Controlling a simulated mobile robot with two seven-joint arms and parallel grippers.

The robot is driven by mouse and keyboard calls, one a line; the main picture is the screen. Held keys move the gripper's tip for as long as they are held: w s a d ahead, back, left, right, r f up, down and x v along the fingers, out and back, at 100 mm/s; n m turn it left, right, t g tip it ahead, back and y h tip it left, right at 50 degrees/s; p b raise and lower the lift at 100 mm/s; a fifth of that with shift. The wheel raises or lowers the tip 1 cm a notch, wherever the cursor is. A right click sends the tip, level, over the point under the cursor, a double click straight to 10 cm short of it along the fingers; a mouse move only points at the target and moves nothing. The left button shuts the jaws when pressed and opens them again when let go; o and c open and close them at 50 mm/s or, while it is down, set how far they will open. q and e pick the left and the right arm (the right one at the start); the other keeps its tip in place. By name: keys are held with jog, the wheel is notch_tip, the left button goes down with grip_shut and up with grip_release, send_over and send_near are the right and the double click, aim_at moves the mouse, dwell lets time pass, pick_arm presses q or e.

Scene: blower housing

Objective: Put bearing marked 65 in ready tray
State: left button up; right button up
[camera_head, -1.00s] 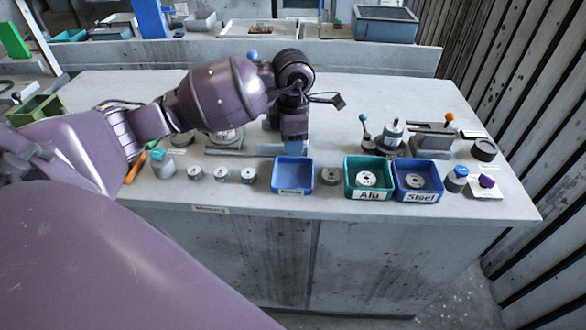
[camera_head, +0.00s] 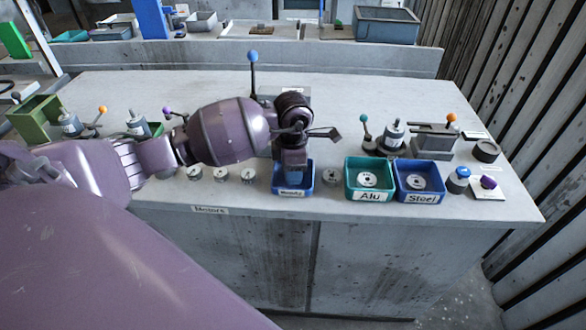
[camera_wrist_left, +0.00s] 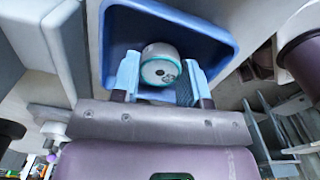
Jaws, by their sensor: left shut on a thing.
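My left gripper (camera_head: 293,172) is low at the blue tray (camera_head: 306,182), whose front label is too blurred to read surely. In the left wrist view the two light-blue fingers are shut on a round grey bearing with a teal ring (camera_wrist_left: 160,68). The bearing is within the outline of the blue tray (camera_wrist_left: 225,40); I cannot tell whether it touches the floor. No number is readable on the bearing. My right gripper is not in view.
A green tray marked Alu (camera_head: 368,196) and a blue tray marked Steel (camera_head: 417,197) stand to the right, each with a round part inside. A loose round part (camera_head: 331,177) sits between trays. Several more parts (camera_head: 220,174) stand left. A blue-knobbed lever (camera_head: 253,62) rises behind my arm.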

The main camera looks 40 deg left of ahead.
pick_arm(q)
jog(key=shift+f, duration=0.2)
jog(key=o, duration=1.1)
notch_tip(320, 180, up, 12)
jog(key=shift+r, duration=0.25)
